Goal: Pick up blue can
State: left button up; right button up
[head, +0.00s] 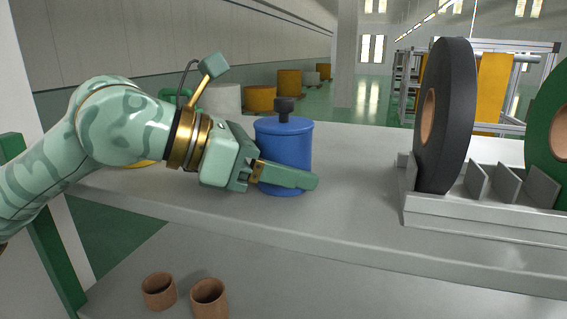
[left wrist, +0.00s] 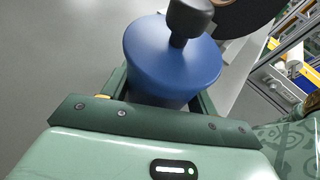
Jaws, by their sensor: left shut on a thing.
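The blue can (head: 285,143) stands upright on the grey table (head: 365,215), with a dark knob on its lid. My left gripper (head: 285,178) comes in from the left and is shut on the can, with one green finger across its front. In the left wrist view the can (left wrist: 170,60) sits between the two fingers of the left gripper (left wrist: 160,95). The far finger is hidden behind the can in the head view. The can's base appears at the table surface; I cannot tell whether it is lifted. My right gripper is in neither view.
A grey slotted rack (head: 480,225) at the right holds a black roll (head: 447,115) and a green roll (head: 553,120). Two brown tube cores (head: 209,298) are on the lower shelf. The tabletop between can and rack is clear.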

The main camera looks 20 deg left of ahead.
pick_arm(q)
jog(key=shift+r, duration=0.15)
jog(key=shift+r, duration=0.6)
jog(key=s+a+r+b, duration=0.2)
jog(key=s+a+r, duration=0.2)
jog(key=s+r, duration=0.7)
jog(key=shift+s+a+r, duration=0.3)
jog(key=shift+s+a, duration=0.1)
jog(key=shift+s, duration=0.7)
jog(key=shift+r, duration=0.1)
jog(key=shift+r+p, duration=0.8)
jog(key=shift+r, duration=0.1)
